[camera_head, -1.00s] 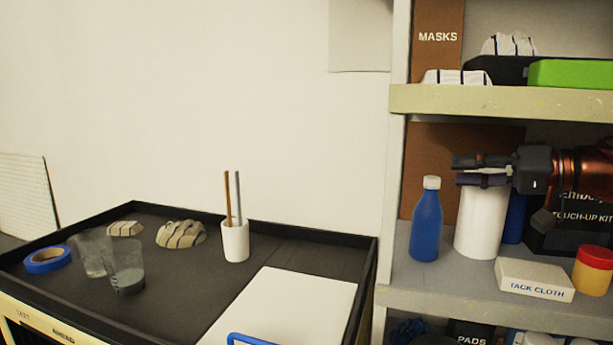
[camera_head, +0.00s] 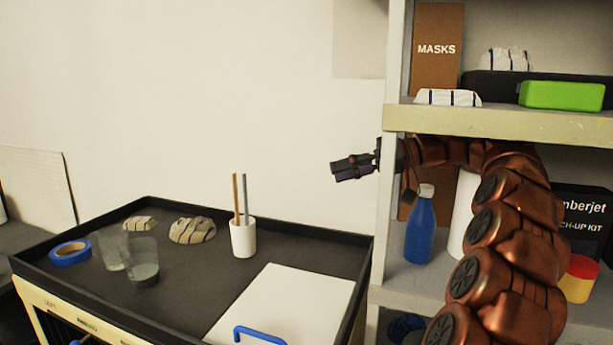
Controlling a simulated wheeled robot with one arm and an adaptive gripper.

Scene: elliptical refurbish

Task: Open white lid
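The white lid (camera_head: 290,297) is a flat white panel lying at the front right of the black-topped cart (camera_head: 300,250). A blue handle (camera_head: 258,334) shows on it at the picture's bottom edge. The lid lies flat; its near part is cut off by the frame. My gripper (camera_head: 336,170) hangs in the air in front of the shelf's left post, pointing left, well above the lid and apart from it. Its two dark fingers lie close together, and I cannot tell how far they are parted. I see nothing held.
A white cup with sticks (camera_head: 243,238), clear cups (camera_head: 143,260), blue tape (camera_head: 70,253) and striped pieces (camera_head: 192,231) stand on the cart. The shelf at right holds a blue bottle (camera_head: 421,228) and a white cylinder (camera_head: 461,215), partly behind my arm. A raised rim edges the cart.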

